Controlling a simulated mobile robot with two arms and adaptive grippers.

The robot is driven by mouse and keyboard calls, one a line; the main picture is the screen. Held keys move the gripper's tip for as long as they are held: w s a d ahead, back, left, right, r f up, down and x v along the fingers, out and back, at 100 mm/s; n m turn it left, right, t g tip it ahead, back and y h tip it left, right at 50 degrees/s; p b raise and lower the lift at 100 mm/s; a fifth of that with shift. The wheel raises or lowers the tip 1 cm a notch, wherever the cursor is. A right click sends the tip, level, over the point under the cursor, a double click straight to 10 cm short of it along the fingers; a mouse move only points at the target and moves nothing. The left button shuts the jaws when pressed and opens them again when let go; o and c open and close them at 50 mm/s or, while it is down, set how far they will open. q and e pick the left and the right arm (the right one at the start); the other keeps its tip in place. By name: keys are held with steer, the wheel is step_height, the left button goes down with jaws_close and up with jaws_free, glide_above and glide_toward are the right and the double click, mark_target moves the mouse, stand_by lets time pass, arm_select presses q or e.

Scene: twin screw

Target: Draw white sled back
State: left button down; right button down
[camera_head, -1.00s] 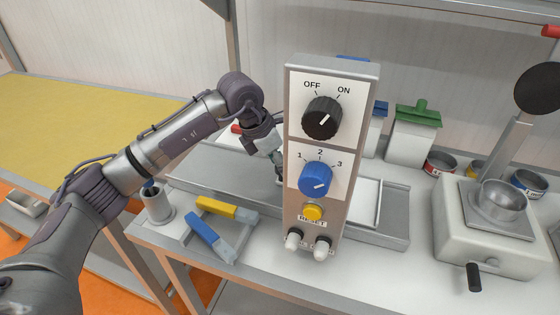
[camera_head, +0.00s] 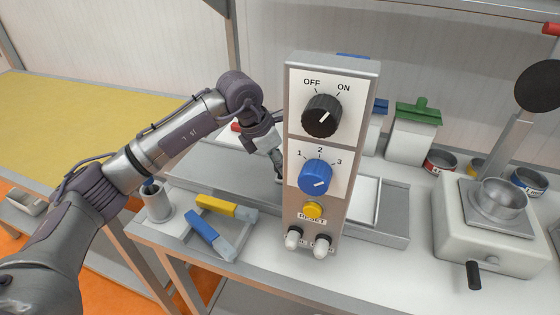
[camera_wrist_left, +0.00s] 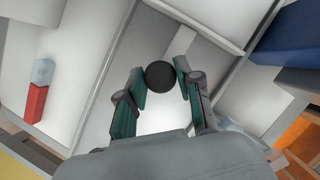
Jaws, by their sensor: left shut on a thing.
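The white sled (camera_head: 365,197) lies in a grey metal track (camera_head: 395,228), partly hidden behind the control panel. In the left wrist view its pale surface (camera_wrist_left: 165,112) shows under a black round knob (camera_wrist_left: 160,76). My left gripper (camera_wrist_left: 161,72) has its two fingertips shut on this knob, one on each side. In the head view my left gripper (camera_head: 279,163) is at the panel's left edge, and its fingertips and the knob are hidden there. My right gripper is not in view.
The control panel (camera_head: 330,150) stands upright in front of the track. Yellow-handled (camera_head: 225,207) and blue-handled (camera_head: 208,233) tools lie in front left, beside a grey cup (camera_head: 157,205). A scale-like device (camera_head: 480,235) with a metal bowl (camera_head: 502,200) is at the right.

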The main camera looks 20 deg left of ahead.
arm_select(q)
steer(key=a, duration=0.4)
steer(key=a+b, duration=0.1)
steer(key=a, duration=0.3)
steer(key=a+b, duration=0.1)
steer(key=a, duration=0.3)
steer(key=shift+w+a, duration=0.25)
steer(key=a, duration=1.4)
steer(key=shift+w+r+p, duration=0.1)
steer(key=shift+w+p, duration=0.1)
steer(key=shift+p, duration=0.15)
steer(key=c, duration=1.1)
jaws_free()
steer(key=o, duration=0.3)
steer(key=shift+a, duration=0.15)
